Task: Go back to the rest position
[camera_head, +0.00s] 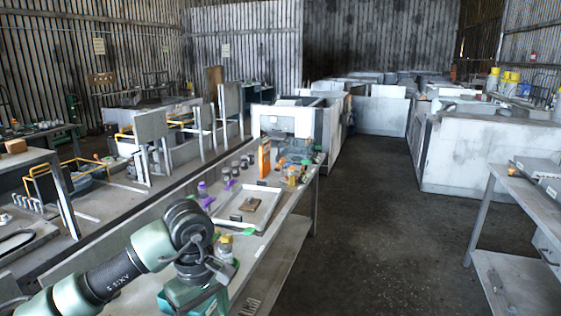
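My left arm comes in from the lower left, pale green and grey with a dark round joint. It is bent over the near end of the long workbench (285,215). Its wrist end, around my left gripper (222,268), is low at the bench's near edge. The fingers are too small and partly hidden, so I cannot tell whether they are open or hold anything. My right arm and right gripper are not in view.
A white tray (268,200) holding a small brown piece (250,204) lies on the bench. Close to my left wrist are a yellow-topped container (225,241) and a green item (248,232). An orange upright item (264,158) stands farther back. The floor (385,225) is clear toward another table (530,205).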

